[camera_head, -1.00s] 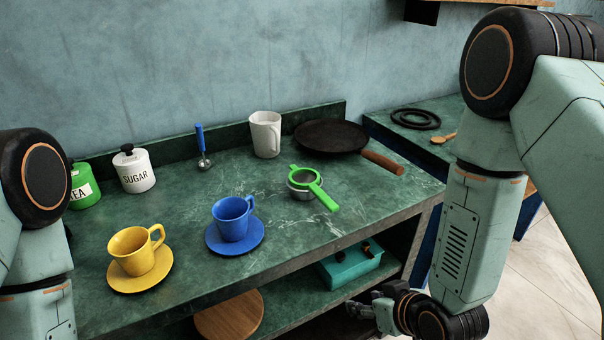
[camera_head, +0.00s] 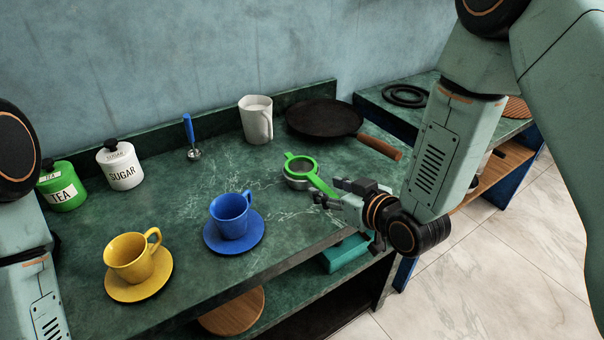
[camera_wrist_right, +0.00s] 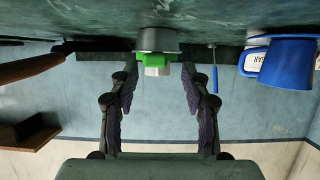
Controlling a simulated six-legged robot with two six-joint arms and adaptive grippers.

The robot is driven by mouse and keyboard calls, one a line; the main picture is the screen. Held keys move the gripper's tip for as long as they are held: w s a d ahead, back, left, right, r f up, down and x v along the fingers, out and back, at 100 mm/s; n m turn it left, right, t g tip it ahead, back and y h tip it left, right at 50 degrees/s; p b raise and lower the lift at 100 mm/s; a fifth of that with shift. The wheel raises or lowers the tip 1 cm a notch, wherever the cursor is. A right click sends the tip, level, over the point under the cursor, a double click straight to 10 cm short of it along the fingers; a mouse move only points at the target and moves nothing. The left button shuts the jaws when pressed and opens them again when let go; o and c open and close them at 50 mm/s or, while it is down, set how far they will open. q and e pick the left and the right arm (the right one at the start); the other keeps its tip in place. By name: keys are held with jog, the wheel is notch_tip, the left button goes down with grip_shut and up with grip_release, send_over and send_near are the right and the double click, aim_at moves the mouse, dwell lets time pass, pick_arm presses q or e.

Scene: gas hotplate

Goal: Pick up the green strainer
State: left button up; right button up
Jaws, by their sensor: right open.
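The green strainer (camera_head: 296,161) rests on a small metal holder (camera_head: 299,181) on the dark green counter in the head view. Its green handle points right and toward the front edge. My right gripper (camera_head: 328,190) is open at the handle's end and hides part of it. In the right wrist view, which looks upside down, the strainer (camera_wrist_right: 180,59) shows ahead between the spread fingers of my right gripper (camera_wrist_right: 160,88). I see no contact there. My left arm is at the left edge of the head view, with its gripper out of view.
A blue cup (camera_head: 230,216) and a yellow cup (camera_head: 132,258) stand on saucers to the left. A white jug (camera_head: 256,121) and a dark pan (camera_head: 322,118) with a wooden handle (camera_head: 379,146) stand behind. A teal box (camera_head: 345,255) sits below the counter.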

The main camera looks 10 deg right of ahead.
aim_at(323, 187)
jog(key=x, duration=0.4)
jog(key=shift+w+d+f, duration=0.15)
jog(key=shift+d+f, duration=0.2)
jog(key=shift+f, duration=0.05)
jog(key=shift+a+r, duration=0.2)
jog(key=shift+w+d+f, duration=0.1)
jog(key=shift+d+f, duration=0.05)
jog(key=shift+f, duration=0.05)
jog(key=c, duration=0.3)
jog(key=shift+r, duration=0.15)
jog(key=c, duration=0.6)
grip_shut()
